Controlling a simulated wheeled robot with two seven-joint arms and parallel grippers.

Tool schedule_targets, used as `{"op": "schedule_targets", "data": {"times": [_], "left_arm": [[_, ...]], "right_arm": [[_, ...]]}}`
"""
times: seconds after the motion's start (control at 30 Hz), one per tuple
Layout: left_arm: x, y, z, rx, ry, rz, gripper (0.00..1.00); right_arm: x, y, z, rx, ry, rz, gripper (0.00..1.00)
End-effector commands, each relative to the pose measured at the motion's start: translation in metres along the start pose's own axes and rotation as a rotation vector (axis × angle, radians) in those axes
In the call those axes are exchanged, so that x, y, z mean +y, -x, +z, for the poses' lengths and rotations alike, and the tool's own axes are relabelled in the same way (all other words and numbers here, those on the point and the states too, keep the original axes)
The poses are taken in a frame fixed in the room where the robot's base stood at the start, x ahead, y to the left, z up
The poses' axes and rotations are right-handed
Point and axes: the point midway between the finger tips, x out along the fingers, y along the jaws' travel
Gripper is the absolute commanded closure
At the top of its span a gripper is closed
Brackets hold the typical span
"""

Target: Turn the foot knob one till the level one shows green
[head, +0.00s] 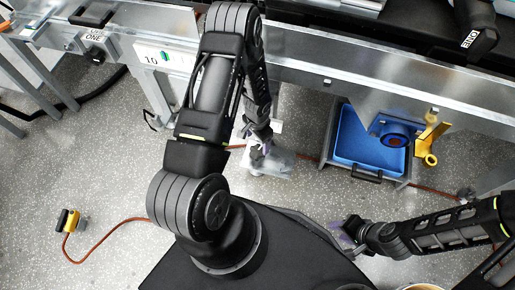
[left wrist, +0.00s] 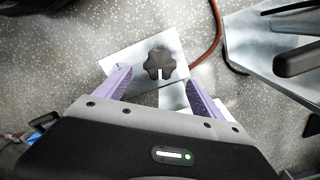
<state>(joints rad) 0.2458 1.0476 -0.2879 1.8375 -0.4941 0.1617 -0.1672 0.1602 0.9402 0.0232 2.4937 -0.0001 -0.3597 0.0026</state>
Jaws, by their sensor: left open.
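The foot knob, a black lobed knob (left wrist: 159,62), sits on a bright metal plate (left wrist: 118,60) in the left wrist view. My left gripper (left wrist: 160,78) is open, with one purple finger toward each side of the knob. I cannot tell how far above the knob the fingertips are. In the head view my left gripper (head: 262,146) is low, near the metal foot plate (head: 268,166), and my arm hides the knob there. My right gripper (head: 346,234) is at the lower right, its fingers too small to read. I cannot make out the level one.
A blue tray (head: 350,145) stands under the machine frame (head: 380,78), with a yellow bracket (head: 430,143) beside it. A yellow-black device (head: 68,220) on a cord lies at the left. Speckled floor (head: 110,185) is clear between.

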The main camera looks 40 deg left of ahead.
Motion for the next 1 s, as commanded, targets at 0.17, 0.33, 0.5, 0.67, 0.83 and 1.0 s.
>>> {"op": "schedule_targets", "data": {"times": [0.17,0.33,0.5,0.67,0.83,1.0], "left_arm": [[0.001,-0.025,0.001,-0.002,0.001,0.001,0.22],[0.001,-0.053,0.001,-0.001,0.001,0.001,0.22],[0.0,-0.07,0.0,0.0,0.002,0.001,0.22],[0.0,-0.073,0.0,0.001,0.002,0.001,0.22],[0.0,-0.073,0.0,0.001,0.002,0.0,0.22],[0.0,-0.073,0.0,0.001,0.001,0.0,0.35]], "right_arm": [[0.005,-0.008,-0.002,0.005,-0.003,0.002,0.64],[0.01,-0.016,-0.005,0.011,-0.006,0.005,0.64],[0.013,-0.02,-0.007,0.016,-0.009,0.007,0.64],[0.013,-0.02,-0.007,0.017,-0.009,0.008,0.64],[0.013,-0.02,-0.007,0.017,-0.009,0.008,0.64],[0.013,-0.02,-0.007,0.016,-0.009,0.008,0.64]]}}
